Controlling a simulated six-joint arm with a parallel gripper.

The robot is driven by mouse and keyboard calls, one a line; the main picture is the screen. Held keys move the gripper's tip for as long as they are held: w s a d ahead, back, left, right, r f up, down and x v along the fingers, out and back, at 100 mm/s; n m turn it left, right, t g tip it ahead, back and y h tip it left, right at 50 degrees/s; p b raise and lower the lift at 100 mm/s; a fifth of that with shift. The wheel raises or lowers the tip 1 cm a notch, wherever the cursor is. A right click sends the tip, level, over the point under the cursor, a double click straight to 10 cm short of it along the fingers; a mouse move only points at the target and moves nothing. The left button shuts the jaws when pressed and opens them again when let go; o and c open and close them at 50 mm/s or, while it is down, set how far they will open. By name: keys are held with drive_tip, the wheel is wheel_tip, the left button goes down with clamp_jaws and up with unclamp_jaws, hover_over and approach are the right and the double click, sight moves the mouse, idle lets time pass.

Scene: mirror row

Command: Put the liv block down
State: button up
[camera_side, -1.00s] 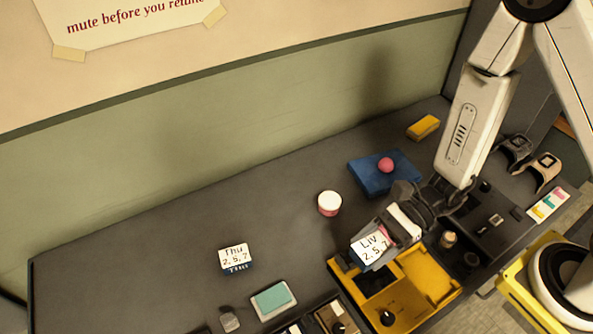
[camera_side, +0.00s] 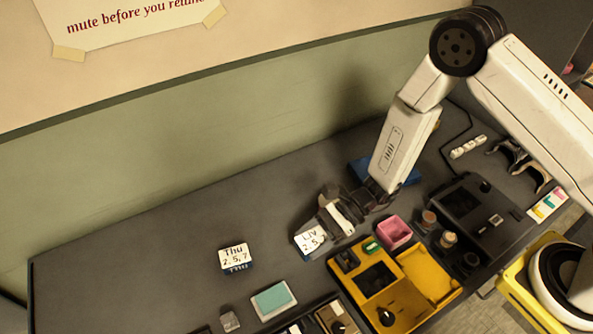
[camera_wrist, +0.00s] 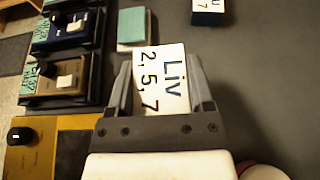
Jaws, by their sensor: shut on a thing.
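The liv block (camera_side: 310,240), with a white face reading "Liv 2, 5, 7", is held in my gripper (camera_side: 326,228) in the side view. My gripper is shut on it, with a finger on each side. In the wrist view the liv block (camera_wrist: 160,80) sits between the two fingers (camera_wrist: 162,90). It is over or on the dark table; I cannot tell whether it touches. The Thu block (camera_side: 234,257), white-faced with "Thu 2, 5, 7", stands on the table to its left. Part of it shows at the top of the wrist view (camera_wrist: 208,12).
The yellow tray (camera_side: 432,262) is just right of the block, with a pink box (camera_side: 394,232) near it. A teal pad (camera_side: 272,299) lies at the front, beside several small devices. A blue item (camera_side: 362,172) is partly hidden behind my arm. The table between the two blocks is clear.

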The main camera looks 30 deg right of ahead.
sight(305, 248)
drive_tip(key=shift+w+a+f, duration=0.3)
drive_tip(key=shift+w+f, duration=0.3)
drive_tip(key=shift+f, duration=0.15)
drive_tip(key=shift+f, duration=0.1)
drive_tip(key=shift+w+a+f, duration=0.1)
drive_tip(key=shift+w+f, duration=0.05)
drive_tip(key=shift+f, duration=1.6)
drive_tip(key=shift+f, duration=0.1)
drive_tip(key=o, duration=1.3)
drive_tip(key=shift+c, duration=0.2)
